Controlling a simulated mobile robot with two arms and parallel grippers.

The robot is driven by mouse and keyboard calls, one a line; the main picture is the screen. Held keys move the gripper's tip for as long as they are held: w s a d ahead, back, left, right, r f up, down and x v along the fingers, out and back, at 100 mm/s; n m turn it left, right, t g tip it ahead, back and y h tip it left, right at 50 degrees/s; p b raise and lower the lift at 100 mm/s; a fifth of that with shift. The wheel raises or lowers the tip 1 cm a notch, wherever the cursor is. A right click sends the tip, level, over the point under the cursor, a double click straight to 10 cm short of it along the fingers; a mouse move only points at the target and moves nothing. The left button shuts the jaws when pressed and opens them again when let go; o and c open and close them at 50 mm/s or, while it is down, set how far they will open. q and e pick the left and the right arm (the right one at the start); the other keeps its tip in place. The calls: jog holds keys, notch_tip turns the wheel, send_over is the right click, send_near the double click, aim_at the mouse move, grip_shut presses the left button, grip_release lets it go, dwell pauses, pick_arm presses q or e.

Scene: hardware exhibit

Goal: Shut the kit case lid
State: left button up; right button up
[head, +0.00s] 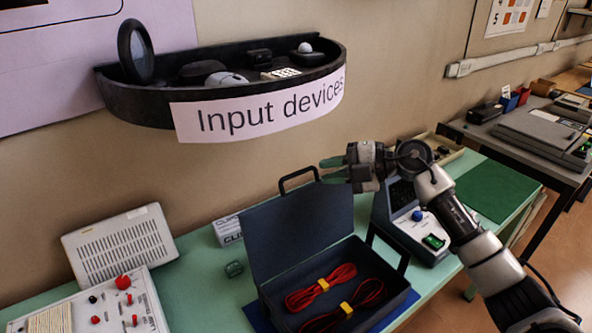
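The kit case (349,303) is a dark blue-grey box on the green table. Its lid (302,228) is open and stands nearly upright, with a black handle (298,179) on its top edge. Bundles of red cable (322,288) with yellow ties lie inside the case. My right gripper (331,170) reaches in from the right, by the top right corner of the lid. Its green-tipped fingers are apart with nothing between them. I cannot tell whether it touches the lid. My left gripper is out of view.
A black shelf (240,94) labelled "Input devices" juts from the wall above the lid. A blue-grey instrument (412,234) stands right of the case, under my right arm. A white vented box (119,246) and a control panel (104,306) stand on the left. A small white carton (228,230) is behind.

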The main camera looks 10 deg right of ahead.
aim_at(300, 174)
jog(key=p+x, duration=0.1)
jog(key=x, duration=0.5)
jog(key=shift+w+a+r, duration=0.1)
jog(key=shift+a, duration=0.2)
jog(key=shift+w+a+f, duration=0.15)
jog(key=shift+a+f, duration=0.05)
jog(key=shift+a, duration=0.1)
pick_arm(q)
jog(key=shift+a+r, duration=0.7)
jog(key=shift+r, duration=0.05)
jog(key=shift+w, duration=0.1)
pick_arm(e)
grip_shut()
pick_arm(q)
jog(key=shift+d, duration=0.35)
